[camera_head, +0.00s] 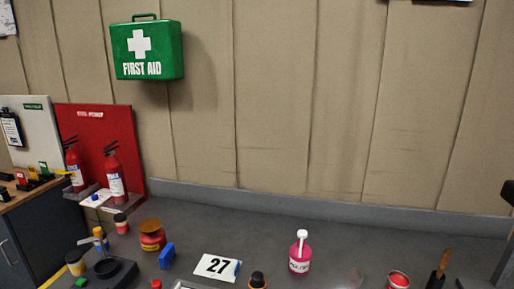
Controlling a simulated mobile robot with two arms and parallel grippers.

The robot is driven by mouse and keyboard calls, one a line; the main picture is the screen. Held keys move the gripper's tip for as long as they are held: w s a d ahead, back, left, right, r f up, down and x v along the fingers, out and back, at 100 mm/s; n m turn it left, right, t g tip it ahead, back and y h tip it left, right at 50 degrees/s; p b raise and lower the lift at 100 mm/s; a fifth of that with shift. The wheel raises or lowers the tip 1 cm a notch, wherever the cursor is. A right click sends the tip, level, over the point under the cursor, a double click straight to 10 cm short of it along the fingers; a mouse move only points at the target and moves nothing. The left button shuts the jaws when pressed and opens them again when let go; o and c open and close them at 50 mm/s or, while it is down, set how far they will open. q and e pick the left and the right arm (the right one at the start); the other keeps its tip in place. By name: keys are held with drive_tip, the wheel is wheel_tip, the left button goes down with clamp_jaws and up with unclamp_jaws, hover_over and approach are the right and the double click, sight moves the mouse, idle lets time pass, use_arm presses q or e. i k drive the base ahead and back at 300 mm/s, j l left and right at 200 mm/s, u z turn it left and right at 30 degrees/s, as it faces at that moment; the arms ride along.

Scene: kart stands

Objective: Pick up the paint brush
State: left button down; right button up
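A tool with a brown wooden handle (444,262) and a dark lower part stands tilted at the lower right of the head view. It looks like the paint brush, but its lower end is too small and dark to be sure. It is right of a small red-topped can (398,280). Neither of my grippers can be made out in the view.
A pink bottle (300,256), a white card marked 27 (217,267), a blue block (167,256) and an orange-brown tin (152,236) stand on the grey surface (345,240). Two fire extinguishers (115,178) are at the left. A green first aid box (147,50) hangs above.

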sight(448, 253)
drive_tip(key=i+z, duration=0.1)
drive_tip(key=z, duration=0.85)
drive_tip(key=i+j+z, duration=0.1)
drive_tip(key=z, duration=0.4)
